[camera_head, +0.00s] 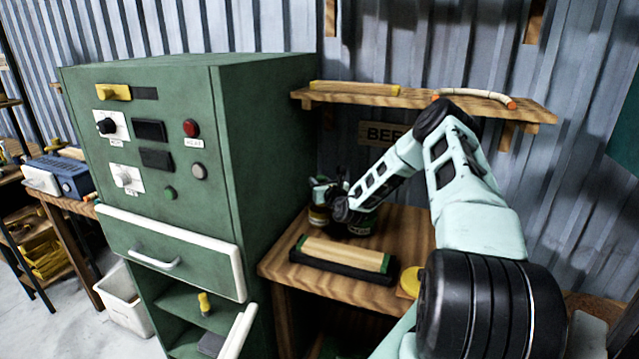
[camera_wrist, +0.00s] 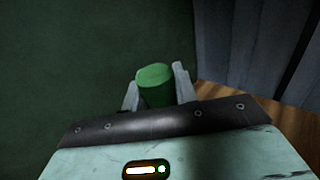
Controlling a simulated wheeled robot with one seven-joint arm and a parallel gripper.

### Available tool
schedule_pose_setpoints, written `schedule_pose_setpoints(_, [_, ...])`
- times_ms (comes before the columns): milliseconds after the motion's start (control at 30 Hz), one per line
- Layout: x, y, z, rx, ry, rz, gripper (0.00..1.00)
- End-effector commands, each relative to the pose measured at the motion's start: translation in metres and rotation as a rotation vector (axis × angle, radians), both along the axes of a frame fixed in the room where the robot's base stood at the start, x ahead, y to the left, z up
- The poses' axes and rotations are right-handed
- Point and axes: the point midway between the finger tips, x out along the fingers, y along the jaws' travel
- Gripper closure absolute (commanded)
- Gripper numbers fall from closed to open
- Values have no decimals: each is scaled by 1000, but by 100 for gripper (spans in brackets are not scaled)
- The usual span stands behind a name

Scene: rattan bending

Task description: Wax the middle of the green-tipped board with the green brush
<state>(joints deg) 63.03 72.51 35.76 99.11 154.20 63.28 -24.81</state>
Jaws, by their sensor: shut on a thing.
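The green-tipped board (camera_head: 340,252) is pale wood with green ends. It lies in a black holder (camera_head: 325,268) on the wooden bench, in front of my gripper. My gripper (camera_head: 325,192) is at the back of the bench, close to the green cabinet's side. In the wrist view my gripper (camera_wrist: 156,86) is shut on a round green end, which looks like the handle of the green brush (camera_wrist: 155,76). The brush's bristles are hidden. A dark green pot (camera_head: 360,222) stands under my wrist, partly covered by the arm.
The green cabinet (camera_head: 270,150) rises directly left of the bench (camera_head: 400,222). A wall shelf (camera_head: 415,102) overhangs the back, carrying a yellowish strip (camera_head: 355,88) and a curved rod (camera_head: 475,96). A yellow disc (camera_head: 411,280) lies near the board's right end.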

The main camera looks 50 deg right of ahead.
Motion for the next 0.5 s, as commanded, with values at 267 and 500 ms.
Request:
schedule_pose_setpoints(267, [0, 0, 26, -1, -1, 1, 95])
schedule_pose_setpoints(500, [0, 0, 43, -3, -1, 1, 95])
